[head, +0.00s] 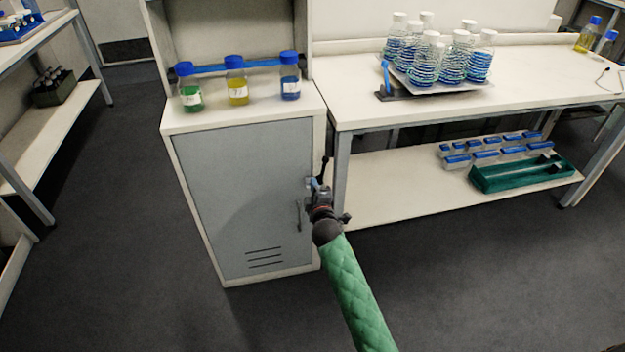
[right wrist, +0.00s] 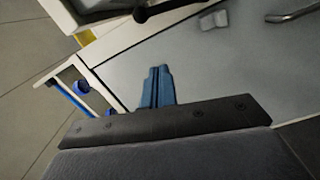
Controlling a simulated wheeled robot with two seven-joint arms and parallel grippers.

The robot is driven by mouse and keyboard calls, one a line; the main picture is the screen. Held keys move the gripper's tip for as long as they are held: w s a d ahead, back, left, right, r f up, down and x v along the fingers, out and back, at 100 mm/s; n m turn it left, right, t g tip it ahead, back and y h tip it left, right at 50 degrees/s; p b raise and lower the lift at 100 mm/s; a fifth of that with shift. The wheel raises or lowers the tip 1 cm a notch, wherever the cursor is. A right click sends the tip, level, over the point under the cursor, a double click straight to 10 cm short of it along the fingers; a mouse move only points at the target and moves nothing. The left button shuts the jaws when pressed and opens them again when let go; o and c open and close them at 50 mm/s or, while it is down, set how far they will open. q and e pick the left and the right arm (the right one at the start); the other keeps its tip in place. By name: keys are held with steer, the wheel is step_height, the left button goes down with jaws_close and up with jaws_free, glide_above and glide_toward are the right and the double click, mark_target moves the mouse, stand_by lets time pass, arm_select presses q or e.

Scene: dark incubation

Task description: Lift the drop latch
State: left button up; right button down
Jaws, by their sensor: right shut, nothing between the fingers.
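The grey cabinet door (head: 240,200) is shut. A black latch lever with a knobbed end (head: 325,163) stands roughly upright at the door's upper right edge. Its lower part is hidden behind my right gripper (head: 315,184). In the right wrist view the lever's black end (right wrist: 141,14) shows at the top, apart from my blue fingertips (right wrist: 158,88). A small grey catch block (right wrist: 213,20) sits on the door face there. My left gripper is not in view.
Several blue-capped bottles (head: 237,80) stand on the cabinet top. The bench (head: 350,110) at the right holds a tray of flasks, with its leg close beside my gripper. The floor in front is clear.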

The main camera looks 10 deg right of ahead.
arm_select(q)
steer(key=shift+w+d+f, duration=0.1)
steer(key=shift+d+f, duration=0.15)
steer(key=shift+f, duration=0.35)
arm_select(e)
steer(key=s, duration=0.2)
steer(key=shift+s, duration=0.3)
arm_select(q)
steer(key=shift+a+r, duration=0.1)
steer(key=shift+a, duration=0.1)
